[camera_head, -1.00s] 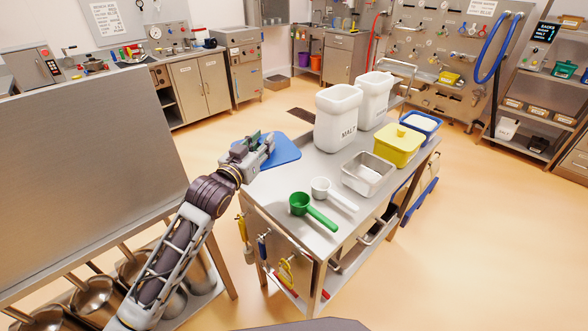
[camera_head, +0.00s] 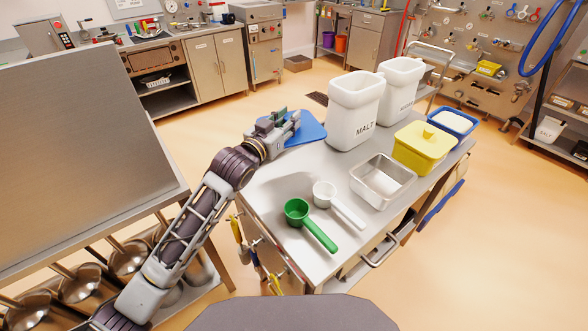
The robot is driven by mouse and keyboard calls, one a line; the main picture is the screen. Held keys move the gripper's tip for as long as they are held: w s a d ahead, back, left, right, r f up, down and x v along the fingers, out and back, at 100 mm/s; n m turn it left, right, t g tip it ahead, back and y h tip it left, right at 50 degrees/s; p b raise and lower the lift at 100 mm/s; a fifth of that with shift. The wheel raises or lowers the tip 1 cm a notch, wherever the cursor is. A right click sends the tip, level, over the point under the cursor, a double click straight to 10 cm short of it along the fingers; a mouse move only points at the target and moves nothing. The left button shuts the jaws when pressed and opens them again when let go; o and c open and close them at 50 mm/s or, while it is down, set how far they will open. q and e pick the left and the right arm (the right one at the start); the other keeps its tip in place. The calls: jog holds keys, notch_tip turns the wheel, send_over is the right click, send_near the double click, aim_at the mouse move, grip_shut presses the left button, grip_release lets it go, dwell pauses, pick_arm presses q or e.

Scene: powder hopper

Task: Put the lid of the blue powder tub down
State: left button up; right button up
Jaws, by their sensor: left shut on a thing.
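The blue lid (camera_head: 312,131) is a flat blue plate at the back left of the steel table (camera_head: 275,188), left of the white MALT bin (camera_head: 353,115). My left gripper (camera_head: 287,125) is shut on the lid's left part, and the gripper hides some of it. I cannot tell whether the lid touches the table top. The blue powder tub (camera_head: 452,123) stands open at the table's far right, with white powder inside. My right gripper is not in view.
A large steel panel (camera_head: 75,165) stands at left.

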pick_arm(q)
jog(key=shift+r, duration=0.15)
jog(key=shift+w+a+r, duration=0.15)
jog(key=shift+a+r, duration=0.1)
jog(key=shift+r, duration=0.3)
jog(key=shift+w+a+r, duration=0.15)
jog(key=shift+a+r, duration=0.05)
jog(key=shift+a, duration=0.05)
jog(key=shift+w+a, duration=0.1)
jog(key=shift+a, duration=0.15)
jog(key=shift+a+f+p, duration=0.15)
jog(key=shift+f+p, duration=0.2)
jog(key=shift+f, duration=0.15)
jog(key=shift+s+d+f+m+g+h, duration=0.15)
jog(key=shift+d+f+m+h, duration=0.1)
jog(key=shift+f, duration=0.15)
jog(key=shift+s+d+f+m+g+h, duration=0.1)
jog(key=shift+f+m+g+h, duration=0.05)
jog(key=shift+f+h, duration=0.15)
jog(key=shift+s+d+r, duration=0.2)
jog(key=shift+d+r, duration=0.1)
jog(key=shift+d, duration=0.1)
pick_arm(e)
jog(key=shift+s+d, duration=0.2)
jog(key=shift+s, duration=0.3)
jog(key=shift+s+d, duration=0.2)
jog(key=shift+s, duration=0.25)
